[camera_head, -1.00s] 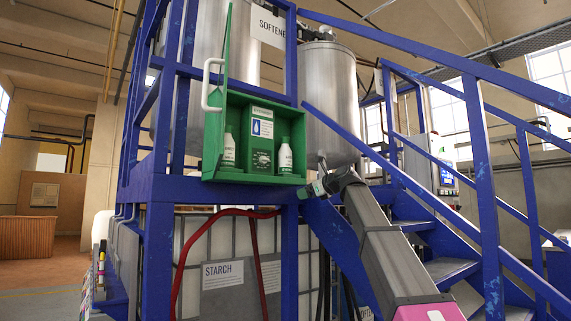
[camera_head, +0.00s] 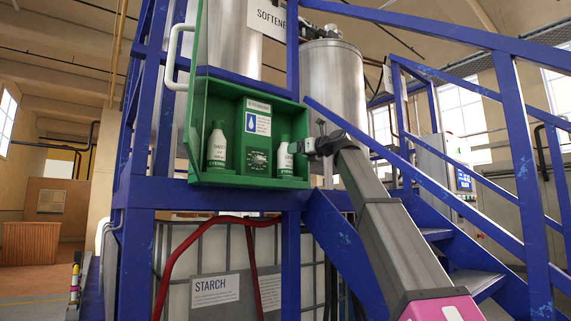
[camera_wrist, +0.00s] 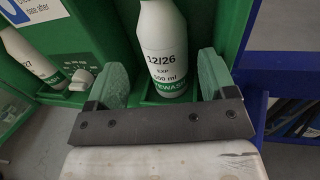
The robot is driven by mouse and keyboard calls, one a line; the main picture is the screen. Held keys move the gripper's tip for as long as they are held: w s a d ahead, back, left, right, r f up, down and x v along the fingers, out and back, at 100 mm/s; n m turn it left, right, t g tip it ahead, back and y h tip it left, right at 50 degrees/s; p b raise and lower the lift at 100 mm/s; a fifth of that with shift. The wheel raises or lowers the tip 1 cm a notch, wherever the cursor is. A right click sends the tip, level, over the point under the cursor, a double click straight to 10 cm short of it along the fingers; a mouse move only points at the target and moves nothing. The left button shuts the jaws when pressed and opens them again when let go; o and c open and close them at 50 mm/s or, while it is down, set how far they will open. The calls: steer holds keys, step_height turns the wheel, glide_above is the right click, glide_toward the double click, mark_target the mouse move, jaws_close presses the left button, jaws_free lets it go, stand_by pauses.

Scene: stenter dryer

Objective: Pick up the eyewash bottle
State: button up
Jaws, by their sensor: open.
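Two white eyewash bottles with green labels stand in an open green cabinet (camera_head: 243,178). The right bottle (camera_head: 286,160) shows partly behind my gripper (camera_head: 297,147) in the head view. In the wrist view this bottle (camera_wrist: 163,50) stands upright between the two green finger pads of my gripper (camera_wrist: 165,82). The fingers are open, with a gap visible on each side of the bottle. The bottle's top lies outside the wrist view. The left bottle (camera_head: 217,147) stands in the cabinet's left compartment and also shows in the wrist view (camera_wrist: 32,57).
A centre panel with a blue sign (camera_head: 257,121) divides the cabinet. A blue stair rail (camera_head: 400,172) slopes past my arm on the right. A red hose (camera_head: 190,250) hangs below.

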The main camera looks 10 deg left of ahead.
mark_target(285, 153)
steer(key=x, duration=0.8)
steer(key=shift+w+d, duration=0.1)
steer(key=shift+w, duration=0.05)
steer(key=c, duration=0.9)
steer(key=shift+c, duration=0.7)
steer(key=shift+r, duration=0.1)
